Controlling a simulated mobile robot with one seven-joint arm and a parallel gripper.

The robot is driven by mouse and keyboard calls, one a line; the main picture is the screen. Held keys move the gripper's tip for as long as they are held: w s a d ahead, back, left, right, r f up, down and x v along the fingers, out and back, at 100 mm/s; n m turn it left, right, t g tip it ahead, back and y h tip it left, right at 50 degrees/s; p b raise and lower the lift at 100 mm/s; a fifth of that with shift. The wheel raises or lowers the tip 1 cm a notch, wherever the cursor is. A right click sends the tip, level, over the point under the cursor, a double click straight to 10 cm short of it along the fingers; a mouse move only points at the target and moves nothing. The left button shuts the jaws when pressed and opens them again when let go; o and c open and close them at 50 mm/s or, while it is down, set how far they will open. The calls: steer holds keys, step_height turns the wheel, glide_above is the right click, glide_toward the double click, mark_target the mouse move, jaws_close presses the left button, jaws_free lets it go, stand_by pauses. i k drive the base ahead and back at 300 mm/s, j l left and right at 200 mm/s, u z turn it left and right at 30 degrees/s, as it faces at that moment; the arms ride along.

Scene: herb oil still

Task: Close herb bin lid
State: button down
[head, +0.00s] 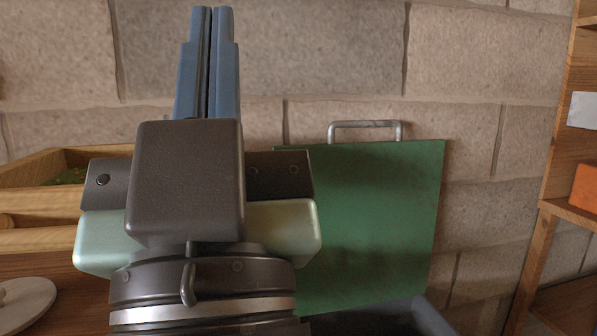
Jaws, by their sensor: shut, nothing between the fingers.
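The herb bin lid (375,215) is a green square panel with a grey bar handle (365,126) at its top edge. It stands open, near upright, in front of the stone wall. Below it, part of the grey bin rim (425,318) shows at the bottom edge; most of the bin is out of view or hidden by my arm. My gripper (212,14) points up, its blue fingers shut with nothing between them. In the picture it is left of the lid and higher than the handle. My wrist hides the lid's lower left part. I cannot tell the depth gap between gripper and lid.
A wooden crate (28,240) with some green herbs (68,176) is at the left. A pale round object (25,303) lies at the lower left. A wooden shelf (556,200) with an orange item (586,188) stands at the right. The stone wall (500,60) closes off the back.

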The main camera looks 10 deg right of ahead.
mark_target(377, 203)
steer(key=l+u, duration=0.4)
steer(key=l, duration=2)
steer(key=i+l, duration=0.1)
steer(key=l, duration=0.3)
steer(key=i+l, duration=0.1)
steer(key=l, duration=0.35)
steer(key=i+l, duration=0.1)
steer(key=l, duration=0.7)
steer(key=i, duration=0.1)
